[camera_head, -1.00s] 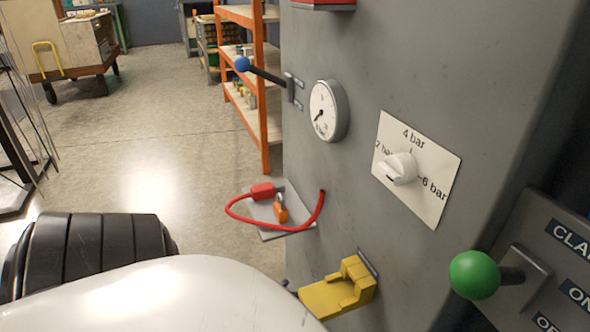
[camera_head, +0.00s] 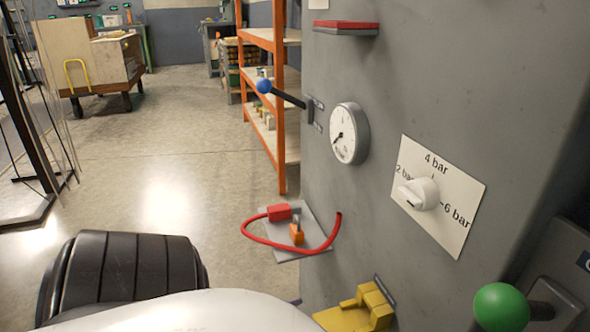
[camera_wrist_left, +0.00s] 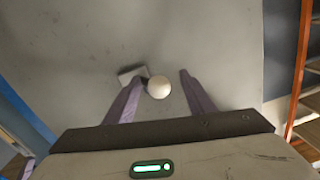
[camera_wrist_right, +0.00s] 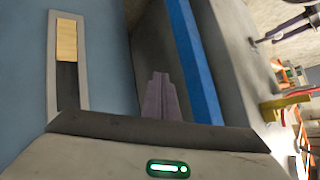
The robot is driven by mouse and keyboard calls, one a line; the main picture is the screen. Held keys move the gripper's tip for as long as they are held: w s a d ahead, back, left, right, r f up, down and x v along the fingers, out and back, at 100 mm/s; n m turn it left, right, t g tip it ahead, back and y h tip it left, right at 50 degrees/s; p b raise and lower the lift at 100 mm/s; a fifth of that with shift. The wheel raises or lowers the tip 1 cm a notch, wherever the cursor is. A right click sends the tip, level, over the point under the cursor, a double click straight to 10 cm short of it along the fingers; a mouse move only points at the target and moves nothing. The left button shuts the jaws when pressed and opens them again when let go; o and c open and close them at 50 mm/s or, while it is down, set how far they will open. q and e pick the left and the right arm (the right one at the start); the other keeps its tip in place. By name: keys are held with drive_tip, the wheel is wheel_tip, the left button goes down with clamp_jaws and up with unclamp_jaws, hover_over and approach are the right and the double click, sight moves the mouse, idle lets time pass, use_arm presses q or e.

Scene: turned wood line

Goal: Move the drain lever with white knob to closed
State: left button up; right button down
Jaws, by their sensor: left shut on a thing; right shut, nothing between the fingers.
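The drain lever's white knob (camera_wrist_left: 158,88) is in the left wrist view, in front of a grey panel, with a small pale mounting plate (camera_wrist_left: 131,74) beside it. My left gripper (camera_wrist_left: 164,78) has a finger on each side of the knob and is shut on it; a gap seems to show at the right finger. The lever's rod is mostly hidden behind the knob, so its angle is hard to tell. In the head view my left arm covers the lower left; knob and fingers do not show there. My right gripper (camera_wrist_right: 160,80) is shut and empty.
The grey machine column carries a blue-knobbed lever (camera_head: 264,86), a gauge (camera_head: 349,134), a pressure dial (camera_head: 424,193), a green knob (camera_head: 501,307), a yellow bracket (camera_head: 362,311) and a shelf with a red cable (camera_head: 262,245). Open floor lies left of it, before an orange rack (camera_head: 279,110).

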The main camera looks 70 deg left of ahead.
use_arm(q)
drive_tip(key=s, duration=1)
drive_tip(key=shift+s+a, duration=0.15)
drive_tip(key=shift+a, duration=0.1)
use_arm(e)
drive_tip(key=shift+d+f, duration=0.1)
